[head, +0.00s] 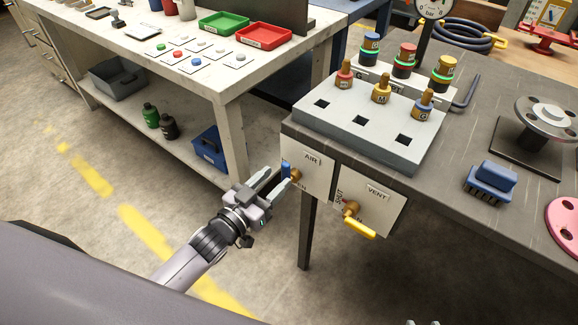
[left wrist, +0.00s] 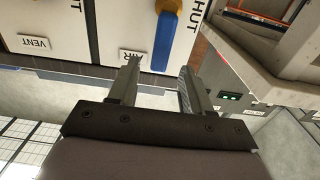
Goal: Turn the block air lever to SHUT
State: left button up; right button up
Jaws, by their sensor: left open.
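The block's AIR panel (head: 308,166) is a white plate on the bench's front side, with a brass valve and a blue air lever (head: 286,171). In the left wrist view the blue lever (left wrist: 163,38) lies just beyond the fingertips, roughly in line with the gap between them. A SHUT marking (left wrist: 199,14) is beside the valve there. My left gripper (head: 278,177) is open, its fingers pointing at the lever and partly covering it in the head view. Whether they touch it I cannot tell. Small tips at the bottom edge look like my right gripper (head: 422,323), mostly out of frame.
The VENT panel (head: 366,202) with its yellow lever (head: 359,228) is right of the AIR panel. A bench leg (head: 308,235) stands below. A white workbench (head: 225,85) with a lower shelf is behind my left gripper. Open floor lies below the panels.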

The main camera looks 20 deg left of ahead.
aim_at(284, 171)
pick_arm(q)
jog(key=shift+x, duration=2.65)
grip_shut()
